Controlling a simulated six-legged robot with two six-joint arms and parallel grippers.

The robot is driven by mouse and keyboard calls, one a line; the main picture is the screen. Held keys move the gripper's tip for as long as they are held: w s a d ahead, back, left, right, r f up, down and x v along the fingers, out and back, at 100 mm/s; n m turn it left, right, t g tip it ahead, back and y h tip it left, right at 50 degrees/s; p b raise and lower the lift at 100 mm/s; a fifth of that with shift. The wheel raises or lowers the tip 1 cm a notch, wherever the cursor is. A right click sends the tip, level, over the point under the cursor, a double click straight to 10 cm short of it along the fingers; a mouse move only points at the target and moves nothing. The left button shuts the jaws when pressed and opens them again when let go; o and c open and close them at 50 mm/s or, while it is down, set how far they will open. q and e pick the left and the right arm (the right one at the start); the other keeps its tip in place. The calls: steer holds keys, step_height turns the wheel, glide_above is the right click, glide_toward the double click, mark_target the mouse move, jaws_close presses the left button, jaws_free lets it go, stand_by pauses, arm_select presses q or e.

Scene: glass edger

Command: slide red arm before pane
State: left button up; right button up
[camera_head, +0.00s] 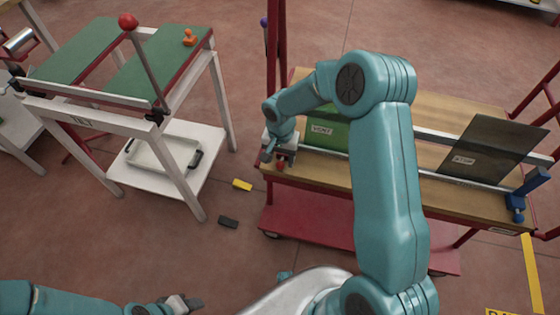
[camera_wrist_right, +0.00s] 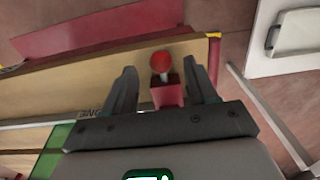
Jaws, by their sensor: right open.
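The red arm, a small red block with a round red knob, shows in the right wrist view (camera_wrist_right: 161,63) and low beside the gripper in the head view (camera_head: 281,165). My right gripper (camera_head: 278,148) is open at the trolley's left end. In the right wrist view the red arm stands between its spread fingers (camera_wrist_right: 162,78), with gaps visible on both sides. A green pane (camera_head: 326,135) with a white label is just right of the gripper, partly hidden by my arm. A dark pane (camera_head: 488,150) stands further right. My left gripper (camera_head: 183,303) is at the bottom edge, its jaws unclear.
The panes are on a wooden-topped red trolley (camera_head: 455,205) with a pale rail and a blue clamp (camera_head: 517,200) at right. A green-topped tilting table (camera_head: 145,75) with a red-ball lever stands left. Yellow (camera_head: 242,185) and dark (camera_head: 228,222) blocks lie on the floor between.

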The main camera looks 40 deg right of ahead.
mark_target(333, 180)
steer(key=shift+f, duration=1.3)
jaws_close()
steer(key=s+d+b, duration=0.1)
steer(key=s+d, duration=0.2)
steer(key=s, duration=0.1)
steer(key=s+d+b, duration=0.2)
steer(key=s+d, duration=0.2)
steer(key=s+d+b, duration=0.1)
steer(key=s+d, duration=0.2)
steer(key=s, duration=0.1)
steer(key=shift+s+d+b, duration=0.3)
steer(key=shift+d, duration=0.05)
jaws_free()
step_height(333, 180, up, 16)
steer(key=p, duration=0.2)
steer(key=shift+r+p, duration=0.2)
steer(key=shift+p, duration=0.1)
